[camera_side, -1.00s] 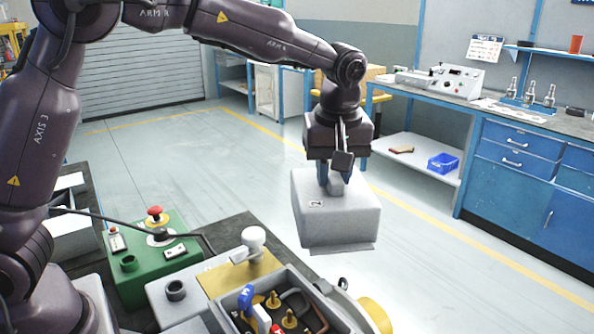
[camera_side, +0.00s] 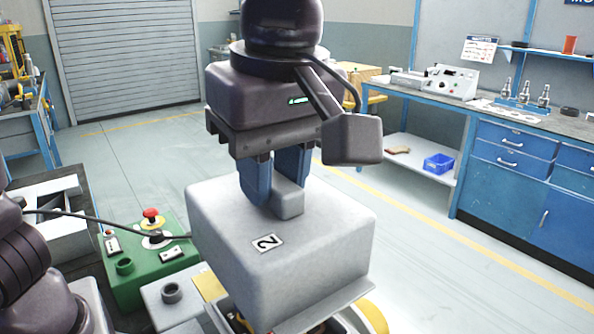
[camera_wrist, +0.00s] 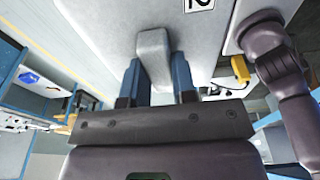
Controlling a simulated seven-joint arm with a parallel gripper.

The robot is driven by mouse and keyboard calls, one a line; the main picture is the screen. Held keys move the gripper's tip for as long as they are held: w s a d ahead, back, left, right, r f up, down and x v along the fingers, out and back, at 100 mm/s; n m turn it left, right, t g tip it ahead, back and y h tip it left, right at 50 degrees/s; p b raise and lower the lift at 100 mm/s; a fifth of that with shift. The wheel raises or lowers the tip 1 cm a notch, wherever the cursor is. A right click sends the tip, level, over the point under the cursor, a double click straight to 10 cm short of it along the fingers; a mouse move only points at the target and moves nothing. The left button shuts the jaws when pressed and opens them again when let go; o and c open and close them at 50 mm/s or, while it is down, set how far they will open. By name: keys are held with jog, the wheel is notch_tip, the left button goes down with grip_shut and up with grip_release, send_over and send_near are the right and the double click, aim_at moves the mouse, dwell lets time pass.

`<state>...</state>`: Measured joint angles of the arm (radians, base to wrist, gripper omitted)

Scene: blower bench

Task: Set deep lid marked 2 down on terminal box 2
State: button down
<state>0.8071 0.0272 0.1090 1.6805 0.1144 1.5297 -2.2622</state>
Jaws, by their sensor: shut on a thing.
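The deep lid marked 2 (camera_side: 300,250) is a pale grey box-shaped cover with a "2" label on its top. My gripper (camera_side: 275,195) is shut on the raised grip block on the lid's top. In the wrist view my gripper (camera_wrist: 155,75) has its blue fingers on either side of the block, and the lid (camera_wrist: 105,25) fills the upper part. In the side view the lid is above the open terminal box (camera_side: 345,320), tilted in the picture. The lid hides most of the box; a strip of its inside shows below the lid's lower edge. I cannot tell whether they touch.
A green control box (camera_side: 150,262) with a red button stands left of the lid. A grey block with a round socket (camera_side: 172,293) is beside the terminal box. A yellow round part (camera_side: 374,314) sits at the right. A blue workbench (camera_side: 510,175) stands behind.

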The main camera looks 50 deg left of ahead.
dwell(0.4)
notch_tip(320, 180, down, 8)
dwell(0.8)
jog(key=shift+f, duration=0.95)
dwell(1.1)
jog(key=c, duration=0.8)
grip_release()
jog(key=shift+c, duration=0.2)
jog(key=r, duration=0.4)
jog(key=d+r, duration=0.1)
jog(key=r, duration=0.3)
jog(key=d+r, duration=0.1)
jog(key=r, duration=0.3)
jog(key=shift+r, duration=0.4)
